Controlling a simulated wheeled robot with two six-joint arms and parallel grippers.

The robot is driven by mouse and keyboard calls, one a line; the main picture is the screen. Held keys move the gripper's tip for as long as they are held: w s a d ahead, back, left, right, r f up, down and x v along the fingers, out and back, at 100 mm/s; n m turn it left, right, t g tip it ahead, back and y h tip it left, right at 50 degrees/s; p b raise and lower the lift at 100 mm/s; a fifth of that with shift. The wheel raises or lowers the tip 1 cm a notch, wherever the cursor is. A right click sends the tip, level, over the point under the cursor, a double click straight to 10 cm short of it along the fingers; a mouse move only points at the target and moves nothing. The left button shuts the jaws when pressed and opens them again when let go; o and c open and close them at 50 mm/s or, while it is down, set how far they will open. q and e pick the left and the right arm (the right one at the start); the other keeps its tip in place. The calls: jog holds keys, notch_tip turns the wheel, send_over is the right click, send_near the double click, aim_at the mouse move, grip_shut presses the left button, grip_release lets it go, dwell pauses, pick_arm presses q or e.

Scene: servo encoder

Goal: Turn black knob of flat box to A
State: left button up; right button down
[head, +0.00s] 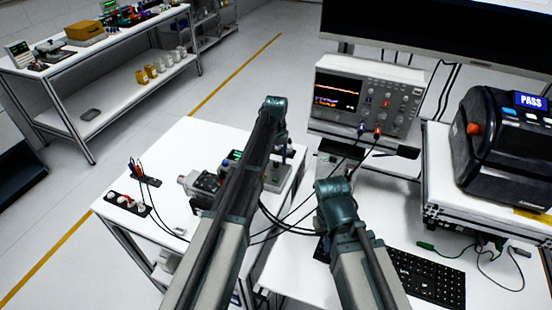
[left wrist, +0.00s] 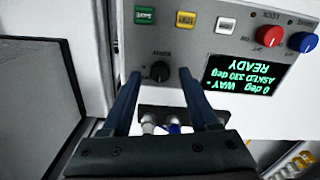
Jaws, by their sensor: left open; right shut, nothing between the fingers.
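The flat box (left wrist: 200,58) is a grey panel, upside down in the left wrist view. Its black knob (left wrist: 160,71) has a small label beside it. My left gripper (left wrist: 160,74) is open, and its two fingertips are on either side of the knob in the picture, with visible gaps. I cannot tell how far above the panel they are. In the head view, the end of my left arm (head: 274,106) is over the side table and hides part of the equipment there. My right arm's end (head: 335,190) is above the desk; its fingers cannot be made out.
The panel also has a lit screen (left wrist: 243,77) reading READY, a red knob (left wrist: 269,36), a blue knob (left wrist: 303,42) and green, yellow and white buttons. Plugs (left wrist: 150,124) stand close behind the fingers. An oscilloscope (head: 365,95), cables and a keyboard (head: 425,281) occupy the desk.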

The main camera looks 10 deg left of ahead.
aim_at(277, 164)
pick_arm(q)
notch_tip(277, 164, up, 13)
jog(key=p, duration=1.2)
jog(key=shift+f, duration=0.1)
jog(key=s+d+f+m+b, duration=0.1)
jog(key=s+d+f+b, duration=0.1)
jog(key=s, duration=0.8)
jog(key=s+d+f+m+b, duration=0.1)
jog(key=s+d+f+b, duration=0.1)
jog(key=s, duration=0.9)
jog(key=s+d+f+m+y+b, duration=0.1)
jog(key=s+d+f+b, duration=0.2)
jog(key=s, duration=0.7)
jog(key=shift+s+d+m, duration=0.2)
jog(key=shift+d+m, duration=0.2)
jog(key=shift+d, duration=0.4)
